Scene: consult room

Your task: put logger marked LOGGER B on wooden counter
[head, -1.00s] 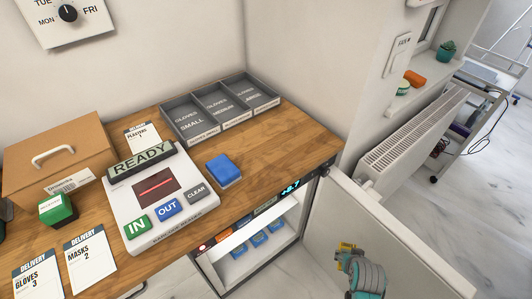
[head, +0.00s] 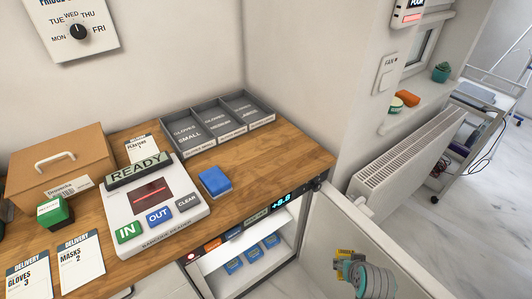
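The wooden counter (head: 285,160) runs along the wall, with bare wood at its right end. No label reading LOGGER B can be made out. Below the counter is an open white fridge (head: 290,225) with several blue boxes (head: 252,254) on its shelf; their print is too small to read. Small orange (head: 212,245) and blue (head: 233,234) pieces sit along its top front strip, also unreadable. My gripper (head: 343,256) is low at the right, in front of the open fridge door (head: 400,262). Its fingers are too small and hidden to tell their state.
On the counter are a READY scanner with buttons (head: 190,224), a blue block (head: 214,181), a grey glove tray (head: 218,125), a cardboard box (head: 85,172), a green block (head: 55,212) and delivery cards (head: 82,263). A radiator (head: 395,165) stands right.

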